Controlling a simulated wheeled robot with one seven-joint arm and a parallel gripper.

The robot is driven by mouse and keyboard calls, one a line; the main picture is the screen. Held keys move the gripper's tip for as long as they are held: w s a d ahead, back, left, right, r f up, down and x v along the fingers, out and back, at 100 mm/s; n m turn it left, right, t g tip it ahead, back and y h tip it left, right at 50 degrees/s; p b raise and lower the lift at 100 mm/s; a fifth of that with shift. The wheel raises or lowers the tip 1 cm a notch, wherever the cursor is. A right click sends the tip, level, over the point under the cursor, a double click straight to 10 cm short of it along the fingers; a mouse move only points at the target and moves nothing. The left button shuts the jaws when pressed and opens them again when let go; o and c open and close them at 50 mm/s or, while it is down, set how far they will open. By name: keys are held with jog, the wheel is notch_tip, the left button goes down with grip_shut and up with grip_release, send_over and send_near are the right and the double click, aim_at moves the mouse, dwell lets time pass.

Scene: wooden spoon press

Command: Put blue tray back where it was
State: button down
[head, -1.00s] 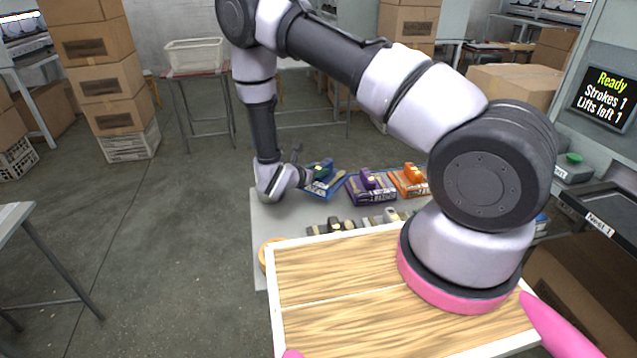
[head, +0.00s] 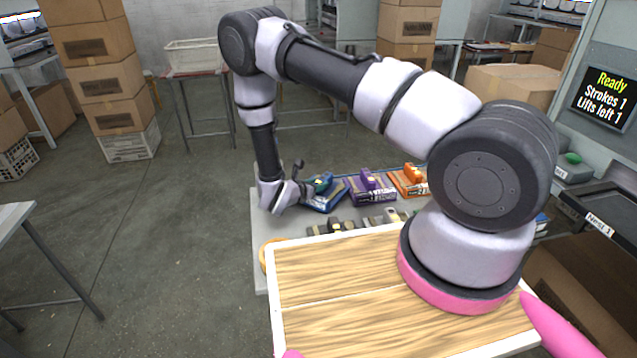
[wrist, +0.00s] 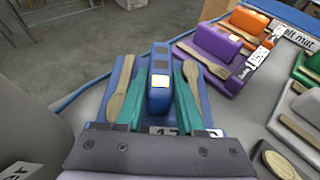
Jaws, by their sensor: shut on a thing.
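The blue tray (head: 328,203) is at the left back of the grey work table, left of the purple tray. In the wrist view the blue tray (wrist: 206,116) fills the middle, with a raised blue block (wrist: 160,82) and a wooden spoon-like piece along each side. My gripper (wrist: 154,66) has its teal fingers on either side of this block and is shut on it. In the head view my gripper (head: 314,187) reaches the tray from the left. The tray looks slightly tilted there. I cannot tell whether its underside touches the table.
The purple tray (head: 371,190) stands close on the right, then an orange tray (head: 409,182). Dark pieces (head: 338,228) lie on the table nearer me. The table (head: 268,222) has bare surface at its left edge. A screen (head: 604,98) reads "Ready, Strokes 1, Lifts left 1".

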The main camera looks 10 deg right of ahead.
jog(key=c, duration=0.5)
grip_release()
jog(key=shift+r, duration=0.1)
